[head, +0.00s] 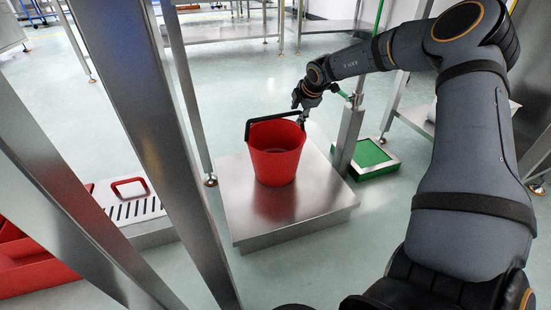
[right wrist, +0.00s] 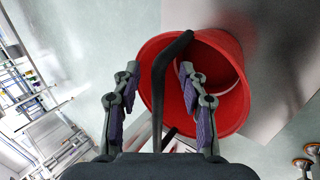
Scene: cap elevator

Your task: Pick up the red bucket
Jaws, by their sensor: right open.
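The red bucket (head: 274,160) stands upright on a low steel platform (head: 305,205) in the head view. Its black handle (head: 262,119) is raised above the rim. My right gripper (head: 306,102) is at the bucket's upper right rim, beside the handle. In the right wrist view the bucket (right wrist: 228,112) lies beyond the fingers. The dark handle (right wrist: 158,85) runs between the two open fingers of my right gripper (right wrist: 160,80), with gaps on both sides. The inside of the bucket shows only in part. My left gripper is not in view.
Steel posts (head: 150,120) cross the left of the head view. A green mat in a tray (head: 368,155) lies right of the platform, near a steel post (head: 348,135). Red bins (head: 30,265) and a slotted steel box (head: 133,205) stand at left.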

